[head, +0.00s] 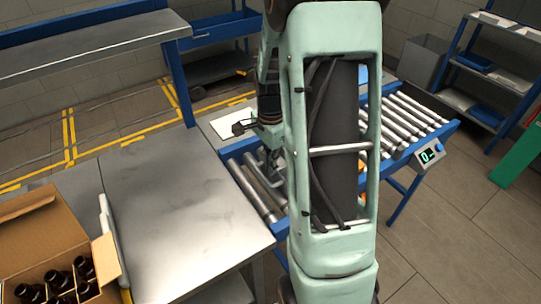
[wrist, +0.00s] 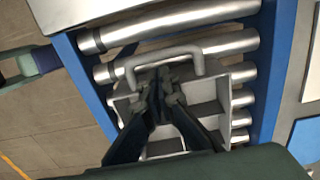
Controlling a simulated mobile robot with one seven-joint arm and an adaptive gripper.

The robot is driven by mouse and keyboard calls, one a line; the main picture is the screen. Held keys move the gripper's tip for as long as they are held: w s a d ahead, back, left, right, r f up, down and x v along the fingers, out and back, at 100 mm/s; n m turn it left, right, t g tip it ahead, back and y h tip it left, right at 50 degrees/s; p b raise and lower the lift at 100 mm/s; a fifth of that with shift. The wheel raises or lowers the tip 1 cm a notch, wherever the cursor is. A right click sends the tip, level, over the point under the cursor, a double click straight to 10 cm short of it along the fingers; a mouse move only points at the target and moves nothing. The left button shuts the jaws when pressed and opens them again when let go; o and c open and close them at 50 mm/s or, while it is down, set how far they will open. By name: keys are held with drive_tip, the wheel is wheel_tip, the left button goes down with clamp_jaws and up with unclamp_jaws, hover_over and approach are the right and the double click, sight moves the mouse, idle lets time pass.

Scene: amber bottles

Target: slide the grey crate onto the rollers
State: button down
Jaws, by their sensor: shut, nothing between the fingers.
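The grey crate (wrist: 240,74) shows in the wrist view with a raised handle (wrist: 196,56) and inner dividers. It lies over the metal rollers (wrist: 190,18), whose ends show on both sides of it. The compartments that I can see look empty. My gripper (wrist: 158,78) is shut and empty, over the crate close to the handle; I cannot tell whether it touches. The roller conveyor (head: 408,115) shows there on both sides of my arm.
A bare steel table (head: 170,215) stands left of the rollers. A cardboard box (head: 45,235) of several dark bottles (head: 60,280) is at its left end. A digital display (head: 430,154) is on the conveyor's right side. A blue shelf rack (head: 480,65) stands at the back right.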

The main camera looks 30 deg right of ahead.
drive_tip(key=shift+f, duration=1.3)
